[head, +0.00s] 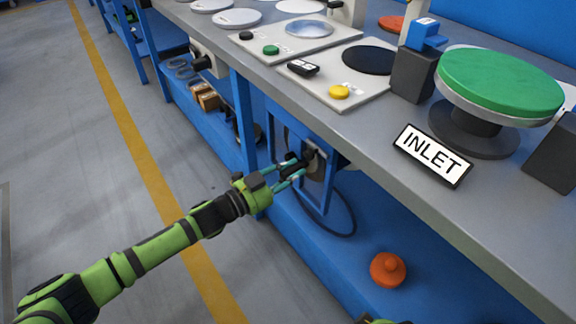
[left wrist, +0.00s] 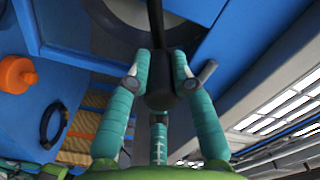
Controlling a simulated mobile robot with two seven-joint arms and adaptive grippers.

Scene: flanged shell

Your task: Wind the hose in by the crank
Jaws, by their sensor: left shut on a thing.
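My left gripper (head: 291,173) reaches in from the left to the front of the bench, below the tabletop. Its teal fingers (left wrist: 160,82) are shut on the black crank handle (left wrist: 160,101), which sits between them. The crank's dark arm (left wrist: 155,22) runs up from the handle in the left wrist view. The crank mount (head: 315,160) sits in a blue frame under the bench. A dark hose (head: 352,222) hangs in a loop below and beside it; the reel behind is mostly hidden.
An orange knobbed piece (head: 388,269) stands on the blue lower shelf (head: 330,268). Above, the grey bench top (head: 420,205) carries an INLET sign (head: 433,155) and a green-topped round flange (head: 500,80). A blue bench leg (head: 243,125) stands left of the crank. The floor at left is clear.

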